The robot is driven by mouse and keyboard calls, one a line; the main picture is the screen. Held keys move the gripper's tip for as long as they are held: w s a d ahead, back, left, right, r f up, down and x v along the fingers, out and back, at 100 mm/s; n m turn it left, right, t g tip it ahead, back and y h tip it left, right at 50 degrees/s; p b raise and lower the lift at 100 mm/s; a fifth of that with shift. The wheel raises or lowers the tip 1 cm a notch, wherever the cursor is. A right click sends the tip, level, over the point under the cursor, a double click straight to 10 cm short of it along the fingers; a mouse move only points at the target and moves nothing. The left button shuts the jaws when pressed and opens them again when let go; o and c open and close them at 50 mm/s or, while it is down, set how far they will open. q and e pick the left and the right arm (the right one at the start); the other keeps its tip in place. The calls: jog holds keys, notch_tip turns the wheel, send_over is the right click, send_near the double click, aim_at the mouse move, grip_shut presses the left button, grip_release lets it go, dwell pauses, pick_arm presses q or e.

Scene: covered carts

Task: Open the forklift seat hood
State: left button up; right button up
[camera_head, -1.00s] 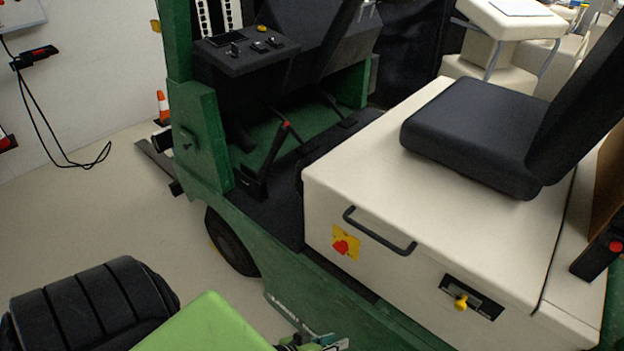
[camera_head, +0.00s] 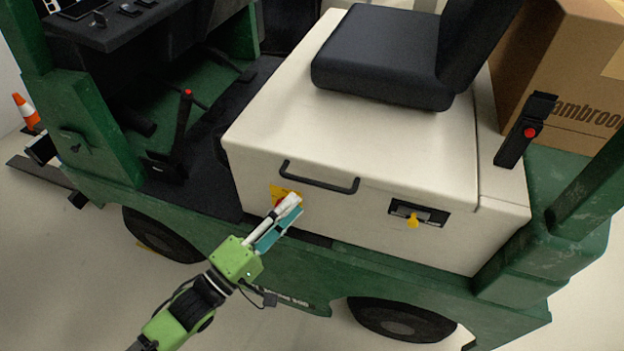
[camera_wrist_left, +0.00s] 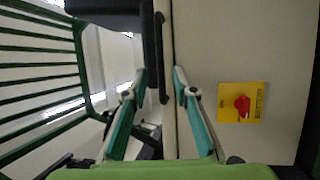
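The forklift seat hood (camera_head: 290,110) is a cream box with a black seat (camera_head: 385,60) on top; it looks closed. A black bar handle (camera_head: 320,184) is fixed along its upper side edge. My left gripper (camera_head: 288,212) is just below the handle's left end, in front of the yellow plate with a red switch. In the left wrist view, the left gripper (camera_wrist_left: 158,80) is open, its two fingers apart, with the handle (camera_wrist_left: 161,60) seen ahead between the fingertips. The red switch (camera_wrist_left: 242,104) is to the right there. My right gripper is not in view.
A yellow latch (camera_head: 413,220) sits in a black recess right of the handle. A cardboard box (camera_head: 575,75) stands behind the hood. A black lever with a red button (camera_head: 528,132) is at the right. The green chassis (camera_head: 300,275) runs below; open floor lies in front.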

aim_at(315, 181)
pick_arm(q)
jog(key=p+x, duration=0.1)
jog(key=x, duration=0.7)
jog(key=shift+w+d, duration=0.1)
jog(key=shift+w, duration=0.15)
grip_shut()
